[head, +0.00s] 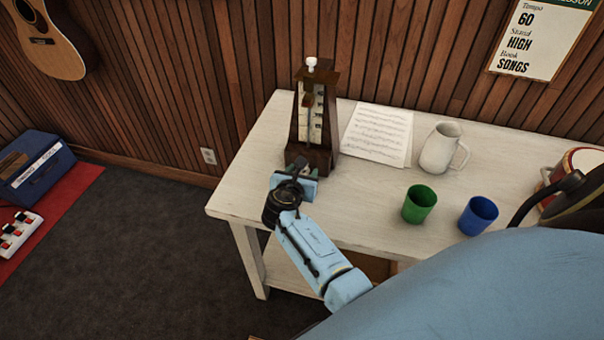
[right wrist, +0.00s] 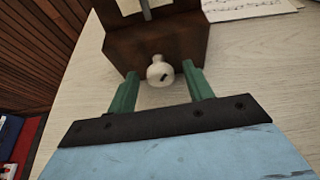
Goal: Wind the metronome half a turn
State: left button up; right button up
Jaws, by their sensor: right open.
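The metronome (head: 327,124), a dark brown wooden pyramid case with a pale scale and a pendulum rod, stands upright at the table's left. A white knob (head: 311,64) tops it. In the right wrist view, a round white winding key (right wrist: 158,71) with a dark mark sticks out of the lower face of the brown case (right wrist: 150,40). My right gripper (head: 300,167) is at the metronome's base. Its green fingers (right wrist: 162,84) are open on either side of the key, with a visible gap on both sides. In the head view the gripper hides the key. My left gripper is out of view.
On the white table (head: 260,150), sheet music (head: 377,134) lies right of the metronome. Farther right stand a white mug (head: 438,148), a green cup (head: 418,205), a blue cup (head: 477,216) and a red drum (head: 582,162). The wood-panelled wall is close behind.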

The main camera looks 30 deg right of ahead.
jog(key=shift+w+d, duration=0.15)
jog(key=c, duration=0.9)
jog(key=shift+c, duration=0.2)
jog(key=shift+m+t+p, duration=0.4)
jog(key=shift+m, duration=0.3)
jog(key=shift+s+d+f+m+t+y, duration=0.1)
jog(key=shift+s+m+t+y, duration=0.15)
jog(key=shift+m+y, duration=0.25)
jog(key=shift+f+m+t+y+b, duration=0.1)
jog(key=shift+m+t+y+b, duration=0.3)
jog(key=shift+m+t+b, duration=0.6)
jog(key=shift+m, duration=0.3)
